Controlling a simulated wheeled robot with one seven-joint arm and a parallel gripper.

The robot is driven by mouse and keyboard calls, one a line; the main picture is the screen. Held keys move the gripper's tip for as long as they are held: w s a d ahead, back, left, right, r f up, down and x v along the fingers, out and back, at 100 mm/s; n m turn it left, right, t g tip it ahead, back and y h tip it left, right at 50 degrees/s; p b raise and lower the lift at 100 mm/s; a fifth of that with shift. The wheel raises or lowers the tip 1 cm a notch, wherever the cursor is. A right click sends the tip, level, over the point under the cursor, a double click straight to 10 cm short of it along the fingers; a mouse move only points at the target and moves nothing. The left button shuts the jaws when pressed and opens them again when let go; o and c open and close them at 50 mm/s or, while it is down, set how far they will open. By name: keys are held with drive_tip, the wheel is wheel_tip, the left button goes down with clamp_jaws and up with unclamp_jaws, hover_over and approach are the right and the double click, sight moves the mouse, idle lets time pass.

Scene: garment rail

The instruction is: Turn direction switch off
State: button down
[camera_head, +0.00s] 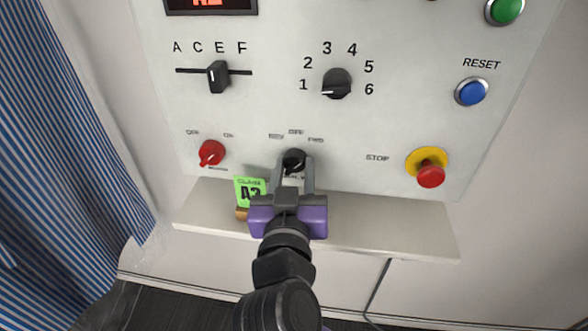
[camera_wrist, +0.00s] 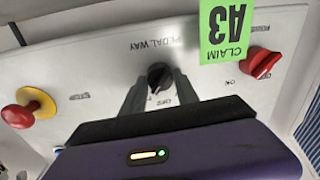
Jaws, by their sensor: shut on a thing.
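The direction switch (camera_head: 295,158) is a black rotary knob low on the white panel, under the small labels REV, OFF and FWD. It also shows in the inverted wrist view (camera_wrist: 159,74), with PEDAL WAY on one side and OFF on the other. My gripper (camera_head: 294,168) has a finger on each side of the knob and is shut on it; the fingers also show in the wrist view (camera_wrist: 160,84). A pale pointer mark shows on the knob near OFF, but its exact angle is hard to tell, as the fingers partly hide the knob and labels.
A red power switch (camera_head: 211,153) sits to the left, a red stop button (camera_head: 430,175) to the right. A slider (camera_head: 217,77), a numbered dial (camera_head: 337,84) and a blue reset button (camera_head: 471,91) are above. A green claim tag (camera_head: 249,190) is close by, above the shelf (camera_head: 390,240).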

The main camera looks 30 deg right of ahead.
drive_tip(key=shift+r+n+p, duration=0.1)
drive_tip(key=shift+n+p, duration=0.3)
drive_tip(key=n+p, duration=0.2)
drive_tip(key=shift+r+n, duration=0.1)
drive_tip(key=shift+n, duration=0.2)
drive_tip(key=n+p, duration=0.2)
drive_tip(key=p, duration=0.1)
drive_tip(key=shift+a+n, duration=0.1)
drive_tip(key=shift+n, duration=0.3)
drive_tip(key=shift+n+p, duration=0.6)
drive_tip(key=shift+n, duration=0.1)
drive_tip(key=shift+g, duration=0.3)
drive_tip(key=shift+f, duration=0.2)
drive_tip(key=c, duration=0.9)
unclamp_jaws()
